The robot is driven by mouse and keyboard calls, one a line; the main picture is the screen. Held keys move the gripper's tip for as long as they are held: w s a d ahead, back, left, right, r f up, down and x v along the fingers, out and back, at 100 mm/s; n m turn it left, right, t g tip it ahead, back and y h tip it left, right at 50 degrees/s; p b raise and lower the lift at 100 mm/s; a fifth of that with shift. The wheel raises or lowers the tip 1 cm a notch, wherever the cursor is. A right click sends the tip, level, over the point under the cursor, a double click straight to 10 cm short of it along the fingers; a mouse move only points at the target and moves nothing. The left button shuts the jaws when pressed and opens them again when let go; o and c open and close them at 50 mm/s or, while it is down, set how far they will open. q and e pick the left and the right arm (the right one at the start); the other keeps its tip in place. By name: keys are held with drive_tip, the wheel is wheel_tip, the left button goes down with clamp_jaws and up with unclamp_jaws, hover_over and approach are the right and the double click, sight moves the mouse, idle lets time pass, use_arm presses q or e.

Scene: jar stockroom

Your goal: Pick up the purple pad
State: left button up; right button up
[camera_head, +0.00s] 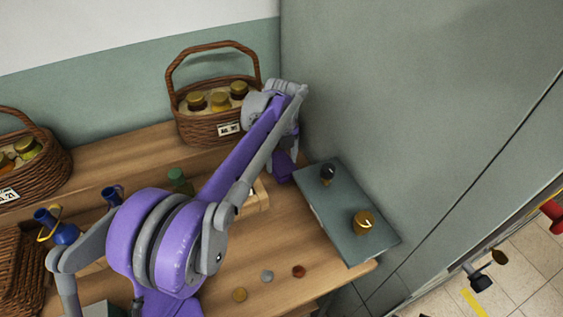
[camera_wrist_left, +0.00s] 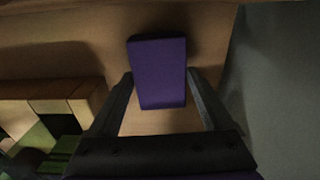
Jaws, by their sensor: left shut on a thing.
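The purple pad (camera_wrist_left: 160,75) is a small block that shows between the two dark fingers of my left gripper (camera_wrist_left: 160,88) in the left wrist view. The gripper is shut on it. In the head view the pad (camera_head: 283,168) shows partly below my left gripper (camera_head: 284,156), over the wooden table near the wall corner. The arm hides part of this area. I cannot tell whether the pad touches the table. My right gripper is not in view.
A wicker basket of jars (camera_head: 215,127) stands behind the arm. A grey-green board (camera_head: 345,222) with a dark knob (camera_head: 327,174) and a gold-lidded piece (camera_head: 363,222) lies at right. Several small discs lie in front. A wooden box (camera_wrist_left: 60,98) is left of the gripper.

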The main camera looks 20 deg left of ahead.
sight(281, 163)
use_arm(q)
wheel_tip(281, 163, up, 18)
drive_tip(key=p, duration=0.2)
drive_tip(key=shift+f, duration=0.2)
drive_tip(key=o, duration=0.7)
drive_tip(key=shift+c, duration=0.2)
drive_tip(key=c, duration=0.5)
drive_tip(key=shift+c, duration=0.2)
drive_tip(key=shift+s+f, duration=0.1)
drive_tip(key=shift+s, duration=0.05)
